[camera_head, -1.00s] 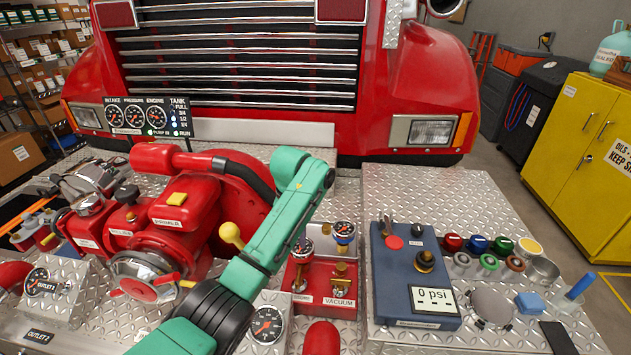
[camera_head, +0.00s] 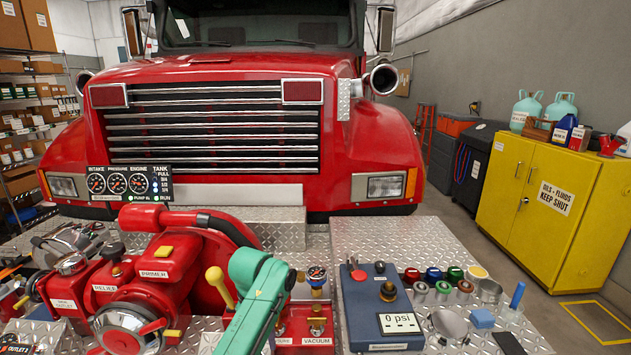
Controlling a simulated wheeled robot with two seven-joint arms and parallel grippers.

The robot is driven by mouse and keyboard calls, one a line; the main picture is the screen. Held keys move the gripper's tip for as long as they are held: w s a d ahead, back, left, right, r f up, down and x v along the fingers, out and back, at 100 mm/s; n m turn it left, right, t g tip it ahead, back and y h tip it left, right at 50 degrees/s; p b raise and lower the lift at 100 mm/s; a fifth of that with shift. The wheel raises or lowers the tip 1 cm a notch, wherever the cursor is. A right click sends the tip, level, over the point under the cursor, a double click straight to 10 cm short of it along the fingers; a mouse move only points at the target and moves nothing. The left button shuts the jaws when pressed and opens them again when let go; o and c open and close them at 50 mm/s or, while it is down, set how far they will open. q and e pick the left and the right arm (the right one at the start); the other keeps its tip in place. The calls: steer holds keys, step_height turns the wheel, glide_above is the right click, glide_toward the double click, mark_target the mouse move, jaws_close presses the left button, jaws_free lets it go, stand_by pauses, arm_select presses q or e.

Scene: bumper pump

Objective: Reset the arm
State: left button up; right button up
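A teal arm link of mine (camera_head: 258,293) rises from the bottom edge in the head view, left of centre, and bends at its top. It looks like my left arm. It stands in front of the red pump (camera_head: 160,285) and beside the red vacuum panel (camera_head: 303,325). No fingers of my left gripper show, so I see neither its opening nor anything held. My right arm and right gripper do not show.
A yellow-tipped lever (camera_head: 217,283) stands close left of the arm. A blue gauge box (camera_head: 365,310) reading 0 psi, several coloured caps and a blue block (camera_head: 482,318) sit on the diamond-plate bumper (camera_head: 400,245). A red truck (camera_head: 225,130) and yellow cabinet (camera_head: 540,190) stand behind.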

arm_select(q)
steer(key=s+a+f+t+h, duration=0.1)
steer(key=s+a+f, duration=0.3)
steer(key=s+f, duration=0.55)
steer(key=s+a+r+m+t+y, duration=0.1)
steer(key=s+a, duration=0.3)
steer(key=s, duration=0.3)
steer(key=s+a+r+m+t, duration=0.1)
steer(key=s+a, duration=0.3)
steer(key=s, duration=0.4)
step_height(320, 180, down, 26)
steer(key=s+f+g+b, duration=0.1)
steer(key=s+b, duration=0.1)
steer(key=b, duration=0.1)
steer(key=s+a+f+g+b, duration=0.1)
steer(key=s+a+f+b, duration=0.1)
steer(key=s+f, duration=1.3)
steer(key=shift+s+a+f, duration=0.2)
steer(key=shift+s+f, duration=0.2)
steer(key=shift+s, duration=0.4)
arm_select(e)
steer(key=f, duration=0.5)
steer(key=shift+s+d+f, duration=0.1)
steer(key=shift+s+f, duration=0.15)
